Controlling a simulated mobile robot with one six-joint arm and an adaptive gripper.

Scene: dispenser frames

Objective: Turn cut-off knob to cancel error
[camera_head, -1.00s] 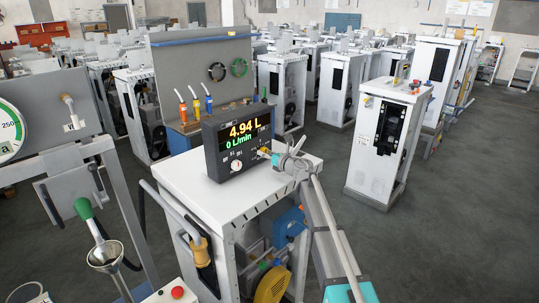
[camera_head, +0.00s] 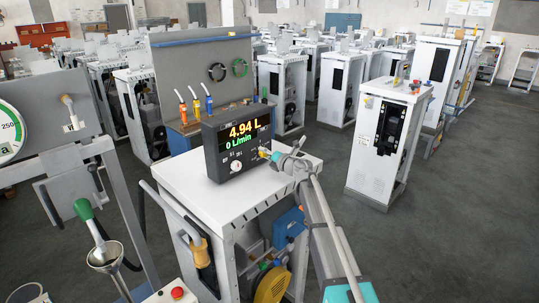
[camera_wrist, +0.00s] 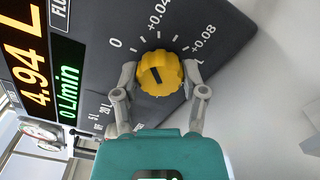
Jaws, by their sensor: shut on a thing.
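The yellow knob (camera_wrist: 159,74) sits on the dark panel of the dispenser display unit (camera_head: 238,141). In the wrist view its dark pointer mark shows, and a printed scale around it reads 0, +0.04 and +0.08. My gripper (camera_wrist: 160,80) is shut on the yellow knob, with one grey finger on each side. In the head view my gripper (camera_head: 272,155) is at the right end of the panel and partly covers the knob (camera_head: 263,152). The display reads 4.94 L and 0 L/min.
The display unit stands on a white cabinet (camera_head: 190,185) with an open side. A white knob (camera_head: 236,166) is low on the panel. A nozzle with a green handle (camera_head: 84,209) and a funnel are at left. Another white cabinet (camera_head: 372,170) stands at right, with open floor around it.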

